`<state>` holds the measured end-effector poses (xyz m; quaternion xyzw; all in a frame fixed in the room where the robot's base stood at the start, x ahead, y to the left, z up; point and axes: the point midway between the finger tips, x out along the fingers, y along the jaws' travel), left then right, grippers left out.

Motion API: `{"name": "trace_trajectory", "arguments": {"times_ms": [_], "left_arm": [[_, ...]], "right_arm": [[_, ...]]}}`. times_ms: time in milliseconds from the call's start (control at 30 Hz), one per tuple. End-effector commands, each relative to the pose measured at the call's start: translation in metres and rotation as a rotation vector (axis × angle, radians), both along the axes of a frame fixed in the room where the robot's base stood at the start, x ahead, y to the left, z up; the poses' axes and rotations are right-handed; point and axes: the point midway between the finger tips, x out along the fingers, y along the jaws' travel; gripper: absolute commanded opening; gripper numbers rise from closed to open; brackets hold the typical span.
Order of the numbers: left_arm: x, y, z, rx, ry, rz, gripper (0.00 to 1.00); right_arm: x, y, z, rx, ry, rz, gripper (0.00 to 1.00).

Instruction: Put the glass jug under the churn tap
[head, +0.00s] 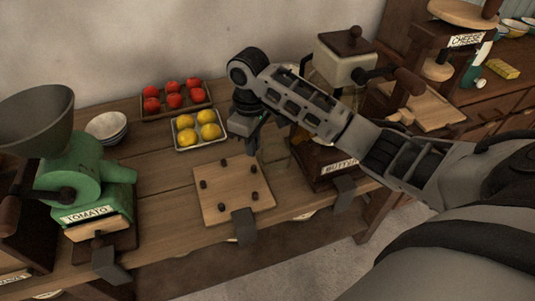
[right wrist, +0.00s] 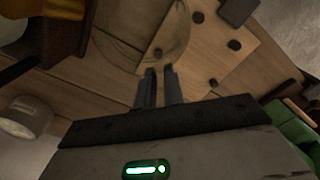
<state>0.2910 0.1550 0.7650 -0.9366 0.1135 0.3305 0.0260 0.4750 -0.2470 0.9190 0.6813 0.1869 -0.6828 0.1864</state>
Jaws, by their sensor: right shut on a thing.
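The glass jug (right wrist: 183,42) is nearly invisible, a faint round outline just beyond my right fingertips in the right wrist view. In the head view it is a faint clear shape (head: 280,157) between the pegged board and the churn. My right gripper (head: 252,150) points down there, shut on the jug; its fingers also show in the right wrist view (right wrist: 160,75). I cannot tell whether the jug touches the table. The churn (head: 345,66) has a cream top, clear body and wooden base labelled BUTTER, right of the jug. My right arm hides its tap. My left gripper is not in view.
A board with dark pegs (head: 233,192) lies left of the jug, near the table's front edge. Behind stand a tray of lemons (head: 176,147) and a tray of tomatoes (head: 146,108). A green tomato mill (head: 95,175) and stacked bowls (head: 106,126) stand left.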

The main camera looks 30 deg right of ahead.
Motion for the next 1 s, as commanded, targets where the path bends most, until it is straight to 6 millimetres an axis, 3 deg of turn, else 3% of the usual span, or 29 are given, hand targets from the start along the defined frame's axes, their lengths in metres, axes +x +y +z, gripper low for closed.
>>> {"name": "trace_trajectory", "arguments": {"times_ms": [100, 300, 433, 633, 733, 1000], "left_arm": [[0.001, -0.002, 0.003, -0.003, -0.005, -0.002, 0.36], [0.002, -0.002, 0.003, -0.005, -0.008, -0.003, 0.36], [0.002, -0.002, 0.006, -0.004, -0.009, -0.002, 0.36], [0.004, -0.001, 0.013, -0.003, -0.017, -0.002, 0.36], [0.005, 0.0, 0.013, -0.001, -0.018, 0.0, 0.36], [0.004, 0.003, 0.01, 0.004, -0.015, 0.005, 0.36]], "right_arm": [[-0.001, 0.0, -0.029, 0.0, 0.004, 0.0, 0.0], [0.0, 0.0, -0.054, 0.001, -0.001, -0.001, 0.0], [0.002, -0.01, -0.055, -0.002, -0.001, -0.003, 0.0], [0.007, -0.043, -0.054, -0.001, -0.002, -0.004, 0.0], [0.006, -0.039, -0.066, 0.001, 0.0, 0.0, 0.0], [0.007, -0.039, -0.067, 0.0, -0.002, 0.0, 0.0]]}}
